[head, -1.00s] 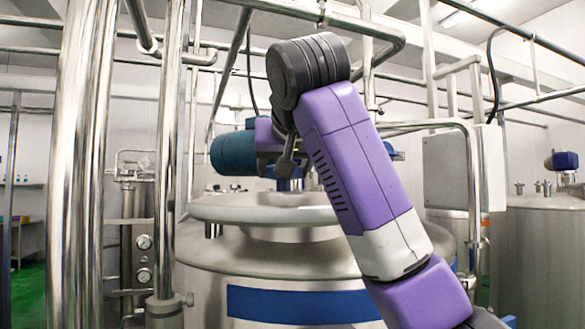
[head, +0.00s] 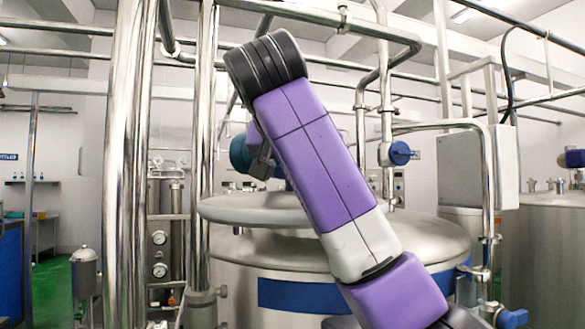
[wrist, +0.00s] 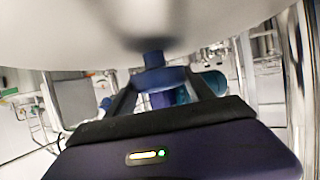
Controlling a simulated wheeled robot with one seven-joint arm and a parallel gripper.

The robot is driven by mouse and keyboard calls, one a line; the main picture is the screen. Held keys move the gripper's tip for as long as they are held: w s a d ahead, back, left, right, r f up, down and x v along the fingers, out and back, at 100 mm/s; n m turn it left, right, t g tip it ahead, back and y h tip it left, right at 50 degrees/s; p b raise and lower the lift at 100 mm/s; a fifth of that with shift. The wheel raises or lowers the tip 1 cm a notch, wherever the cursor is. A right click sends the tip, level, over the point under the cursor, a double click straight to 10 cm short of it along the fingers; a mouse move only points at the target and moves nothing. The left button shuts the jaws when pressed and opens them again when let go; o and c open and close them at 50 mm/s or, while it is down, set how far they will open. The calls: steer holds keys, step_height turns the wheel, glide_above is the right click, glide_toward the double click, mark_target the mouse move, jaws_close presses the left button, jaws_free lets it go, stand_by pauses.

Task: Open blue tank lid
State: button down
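The blue tank (head: 300,294) is a round steel vessel with a blue band, in the middle of the head view. Its pale round lid (head: 250,209) is above the tank top, with a gap under its left side and its left edge past the tank's edge. My purple arm hides the lid's right part. In the wrist view my gripper (wrist: 158,78) has its two dark fingers on either side of the blue lid handle (wrist: 152,58) and appears closed on it. The lid's pale surface (wrist: 150,22) fills the top of that view.
Vertical steel pipes (head: 130,150) stand left of the tank. A grey box (head: 506,165) and a bent pipe are on the right, with another tank (head: 545,250) beyond. A blue valve (head: 400,153) is on piping behind.

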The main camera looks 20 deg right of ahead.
mark_target(286, 194)
steer(key=shift+c, duration=2)
jaws_free()
steer(key=b+v, duration=0.2)
steer(key=v, duration=0.1)
steer(key=b+v, duration=0.2)
steer(key=shift+s+a, duration=0.3)
steer(key=shift+a, duration=0.05)
steer(key=shift+s+a+r+b, duration=0.1)
steer(key=shift+s+r+b, duration=0.4)
steer(key=shift+s+b, duration=0.45)
steer(key=shift+w, duration=0.1)
